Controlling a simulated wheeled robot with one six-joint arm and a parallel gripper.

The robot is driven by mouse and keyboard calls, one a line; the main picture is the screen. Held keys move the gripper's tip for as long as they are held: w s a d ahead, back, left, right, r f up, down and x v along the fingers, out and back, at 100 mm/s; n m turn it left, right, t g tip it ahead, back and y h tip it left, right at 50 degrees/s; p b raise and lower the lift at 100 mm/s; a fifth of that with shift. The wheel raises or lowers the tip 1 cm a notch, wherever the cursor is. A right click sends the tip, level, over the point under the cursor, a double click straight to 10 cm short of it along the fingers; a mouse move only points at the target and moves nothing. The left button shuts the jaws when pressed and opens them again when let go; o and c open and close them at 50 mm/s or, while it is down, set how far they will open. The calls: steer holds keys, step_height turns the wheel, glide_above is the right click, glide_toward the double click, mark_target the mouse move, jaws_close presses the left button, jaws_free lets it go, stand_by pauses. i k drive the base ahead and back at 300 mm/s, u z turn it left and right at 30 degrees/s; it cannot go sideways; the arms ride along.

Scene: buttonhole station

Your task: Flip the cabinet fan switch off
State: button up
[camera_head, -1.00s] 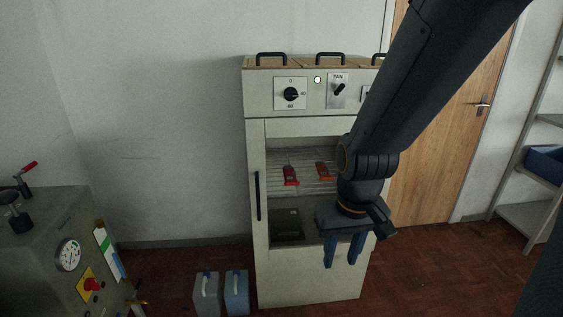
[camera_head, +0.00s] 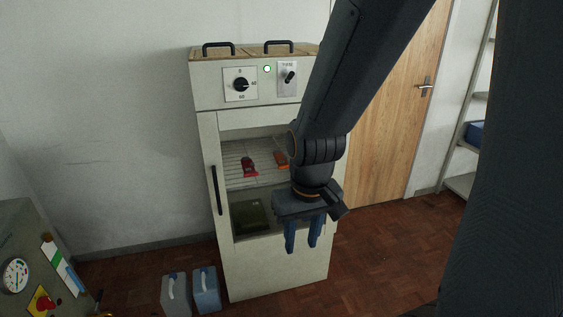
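The cabinet (camera_head: 262,268) is a tall pale unit with a control panel across its top. The fan switch (camera_head: 289,77) is a dark toggle on a light plate at the panel's right, its lever tilted with the upper end to the right. My gripper (camera_head: 303,247) hangs pointing down in front of the cabinet's lower right, well below the switch. Its two blue fingers are apart with nothing between them. My arm hides the panel's right end.
A dial (camera_head: 240,85) is left of the lamp. Red (camera_head: 249,166) and orange (camera_head: 281,158) items lie on a wire shelf inside the cabinet. Two jugs (camera_head: 206,289) stand on the floor at its left. A machine with a gauge (camera_head: 15,276) is at lower left. A wooden door (camera_head: 392,130) is behind.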

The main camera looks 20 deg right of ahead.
mark_target(291, 75)
steer(key=u, duration=0.1)
steer(key=i, duration=1.15)
steer(key=z, duration=0.65)
